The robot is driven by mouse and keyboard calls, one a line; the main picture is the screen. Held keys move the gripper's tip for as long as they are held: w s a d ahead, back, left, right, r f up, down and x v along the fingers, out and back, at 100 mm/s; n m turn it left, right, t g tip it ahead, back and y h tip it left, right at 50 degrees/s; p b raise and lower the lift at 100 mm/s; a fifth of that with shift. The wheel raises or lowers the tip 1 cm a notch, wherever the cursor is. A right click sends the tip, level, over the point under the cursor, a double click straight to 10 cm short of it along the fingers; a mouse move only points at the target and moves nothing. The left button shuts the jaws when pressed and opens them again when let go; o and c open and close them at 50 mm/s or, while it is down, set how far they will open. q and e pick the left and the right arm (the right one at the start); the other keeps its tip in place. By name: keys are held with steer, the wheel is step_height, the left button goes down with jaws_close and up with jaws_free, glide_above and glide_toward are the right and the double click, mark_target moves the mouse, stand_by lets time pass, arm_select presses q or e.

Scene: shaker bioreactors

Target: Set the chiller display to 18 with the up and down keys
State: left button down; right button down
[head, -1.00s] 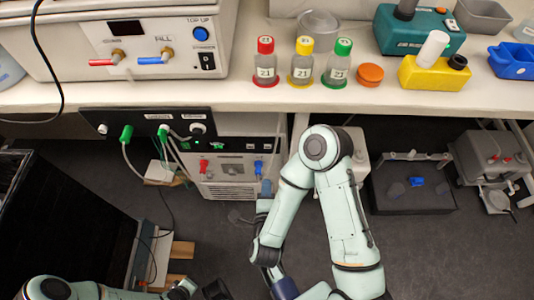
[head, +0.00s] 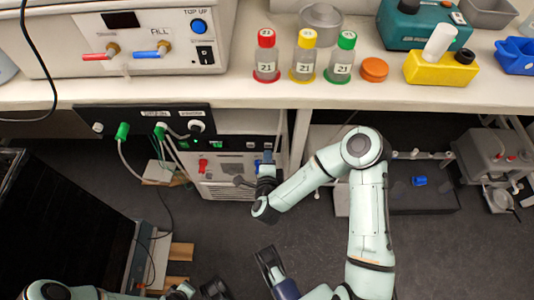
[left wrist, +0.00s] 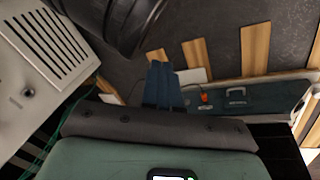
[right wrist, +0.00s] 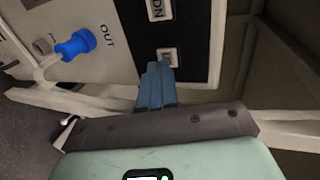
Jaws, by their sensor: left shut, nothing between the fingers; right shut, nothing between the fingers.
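The chiller (head: 225,180) stands under the bench, with a black panel on top and red and blue fittings on its front. Its display digits are not readable here. In the right wrist view, the black panel shows a white key marked DN (right wrist: 157,10) and a second white key (right wrist: 168,55), partly covered by my fingertips, its letters unclear. My right gripper (right wrist: 155,70) is shut and empty, its tips at or just before this second key; contact cannot be told. It also shows in the head view (head: 266,160). My left gripper (left wrist: 160,70) is shut and empty, away from the chiller.
The bench (head: 300,98) overhangs the chiller and carries three bottles marked 21 and a white bath unit (head: 140,40). A blue OUT fitting (right wrist: 78,44) sits beside the key panel. Hoses hang at the chiller's left. Wooden blocks lie on the floor near the left gripper.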

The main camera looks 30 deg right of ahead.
mark_target(268, 145)
steer(key=shift+w+d, duration=0.5)
steer(key=shift+w, duration=0.35)
arm_select(q)
steer(key=shift+s+f, duration=0.45)
steer(key=shift+s, duration=0.05)
